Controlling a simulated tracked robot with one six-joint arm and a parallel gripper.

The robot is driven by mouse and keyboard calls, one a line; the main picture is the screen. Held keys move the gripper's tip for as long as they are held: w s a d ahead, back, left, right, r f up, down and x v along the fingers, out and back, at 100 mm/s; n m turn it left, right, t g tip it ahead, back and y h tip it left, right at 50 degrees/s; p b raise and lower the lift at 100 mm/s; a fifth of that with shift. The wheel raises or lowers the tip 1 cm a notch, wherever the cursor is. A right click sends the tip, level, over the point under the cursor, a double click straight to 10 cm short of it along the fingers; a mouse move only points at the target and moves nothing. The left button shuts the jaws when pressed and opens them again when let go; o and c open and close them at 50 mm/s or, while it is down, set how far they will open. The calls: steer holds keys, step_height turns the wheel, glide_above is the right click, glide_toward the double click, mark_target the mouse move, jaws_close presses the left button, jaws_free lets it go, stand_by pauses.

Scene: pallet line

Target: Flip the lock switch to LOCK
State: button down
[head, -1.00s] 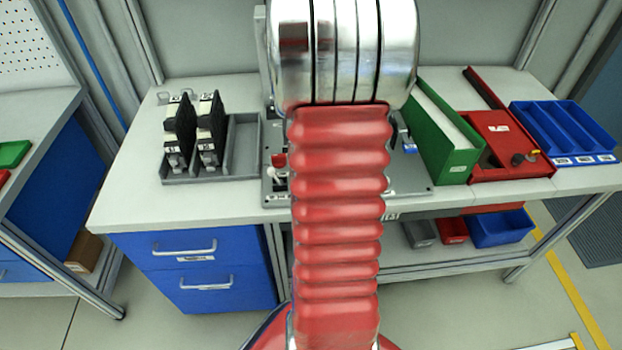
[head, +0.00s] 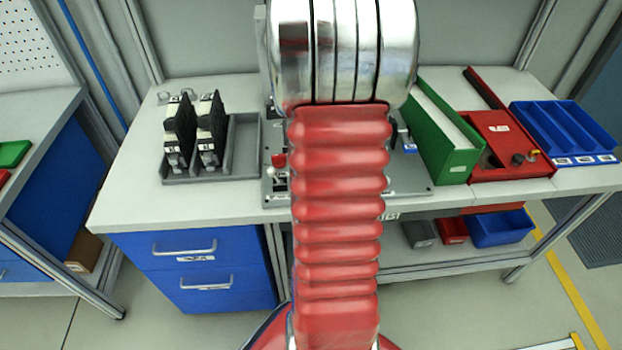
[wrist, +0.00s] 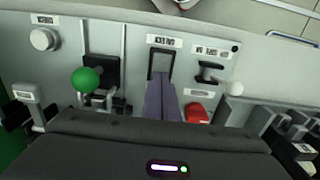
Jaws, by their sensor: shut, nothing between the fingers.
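The control panel (wrist: 130,35) fills the wrist view; its labels are too blurred to read, so I cannot tell which control is the lock switch. A black-framed switch (wrist: 161,63) is in the middle. Right of it is a dark lever (wrist: 211,73) on a light plate, and a white ball (wrist: 237,89) shows at its right. My gripper (wrist: 161,88) is shut and empty, its grey-purple fingertips in front of the middle switch's lower edge; contact cannot be told. In the head view my arm hides the gripper and most of the panel (head: 418,178).
A green ball lever (wrist: 87,80), a round white knob (wrist: 43,39) and a red button (wrist: 197,113) are near the fingers.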

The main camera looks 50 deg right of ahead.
step_height(320, 180, up, 7)
steer(key=shift+f, duration=0.2)
stand_by(0.7)
stand_by(0.6)
steer(key=shift+s+a+f, duration=0.1)
steer(key=shift+a+f, duration=0.05)
steer(key=shift+f, duration=0.2)
steer(key=shift+s+a+f, duration=0.1)
steer(key=shift+s+a, duration=0.15)
steer(key=shift+a, duration=0.3)
steer(key=shift+s+a+f, duration=0.1)
steer(key=shift+s+a, duration=0.15)
steer(key=shift+a, duration=0.25)
steer(key=a+r+n+t, duration=0.2)
steer(key=a+r+n, duration=0.3)
steer(key=a, duration=1.2)
steer(key=s+a+r+n+t, duration=0.1)
steer(key=a+r+n+t, duration=0.2)
steer(key=a, duration=1.4)
step_height(320, 180, up, 4)
steer(key=shift+f+n+t, duration=0.25)
steer(key=shift+n+t, duration=0.05)
steer(key=shift+n, duration=0.6)
